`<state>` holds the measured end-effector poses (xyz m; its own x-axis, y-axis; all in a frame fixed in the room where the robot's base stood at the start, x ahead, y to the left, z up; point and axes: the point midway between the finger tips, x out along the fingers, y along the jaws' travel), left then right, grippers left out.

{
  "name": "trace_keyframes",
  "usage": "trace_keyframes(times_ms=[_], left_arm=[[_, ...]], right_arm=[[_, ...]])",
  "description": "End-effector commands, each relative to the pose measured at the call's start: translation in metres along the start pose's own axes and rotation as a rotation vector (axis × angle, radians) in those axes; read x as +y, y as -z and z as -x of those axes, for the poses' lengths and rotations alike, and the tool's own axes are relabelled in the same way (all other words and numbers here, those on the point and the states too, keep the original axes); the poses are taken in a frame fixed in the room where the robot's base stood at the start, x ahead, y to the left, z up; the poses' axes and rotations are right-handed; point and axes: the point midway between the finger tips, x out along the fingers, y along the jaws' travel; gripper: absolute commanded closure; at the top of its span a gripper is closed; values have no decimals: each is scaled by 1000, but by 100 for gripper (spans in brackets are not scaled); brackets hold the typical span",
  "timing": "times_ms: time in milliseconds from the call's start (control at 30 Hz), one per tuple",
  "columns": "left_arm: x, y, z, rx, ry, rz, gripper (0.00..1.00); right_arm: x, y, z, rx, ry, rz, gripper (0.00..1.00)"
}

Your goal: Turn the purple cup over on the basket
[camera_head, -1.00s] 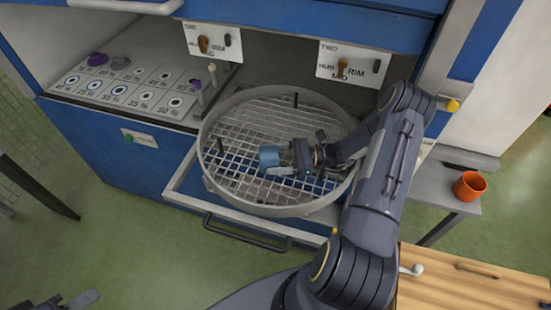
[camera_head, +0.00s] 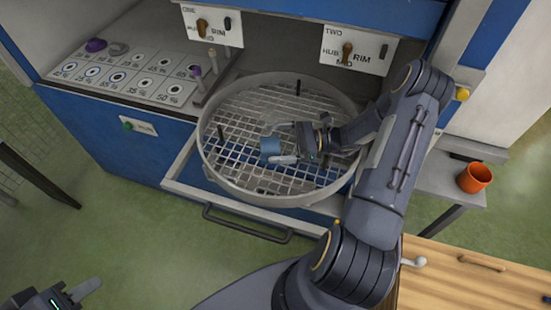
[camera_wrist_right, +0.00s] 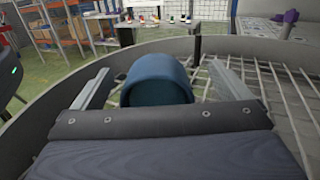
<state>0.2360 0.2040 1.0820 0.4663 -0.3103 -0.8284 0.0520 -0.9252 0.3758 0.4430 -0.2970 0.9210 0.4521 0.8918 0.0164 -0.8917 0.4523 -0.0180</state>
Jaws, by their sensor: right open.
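A blue cup (camera_head: 271,147) lies on its side on the wire mesh of the round basket (camera_head: 213,165). I see no plainly purple cup in the basket. My right gripper (camera_head: 281,142) is open, with its fingers on either side of the blue cup. In the right wrist view the cup (camera_wrist_right: 157,80) sits between the spread fingers (camera_wrist_right: 160,84), with gaps at both sides, and its round end faces the camera. My left gripper (camera_head: 75,296) shows only partly at the bottom left, away from the basket; its opening is unclear.
A purple round object (camera_head: 96,45) stands on the numbered panel (camera_head: 110,82) at the left. The basket rim and upright black pegs surround the right gripper. An orange cup (camera_head: 474,178) stands on a side table at the right. A drawer handle (camera_head: 245,224) sticks out in front.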

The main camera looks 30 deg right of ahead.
Motion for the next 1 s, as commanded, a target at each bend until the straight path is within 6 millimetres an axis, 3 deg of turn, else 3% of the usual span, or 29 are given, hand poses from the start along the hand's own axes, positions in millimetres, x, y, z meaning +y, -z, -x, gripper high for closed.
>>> trace_keyframes(times_ms=[300,500,700,1000], left_arm=[[-3,-4,-7,0,0,0,64],[-6,-7,-13,0,0,0,64],[-7,-8,-15,0,0,0,64],[-7,-8,-16,0,0,0,64]], right_arm=[[49,-69,-8,-3,-2,8,3],[93,-89,-14,-6,-2,4,3],[123,-104,-18,-6,-2,6,3],[136,-111,-20,-7,-2,5,3]])
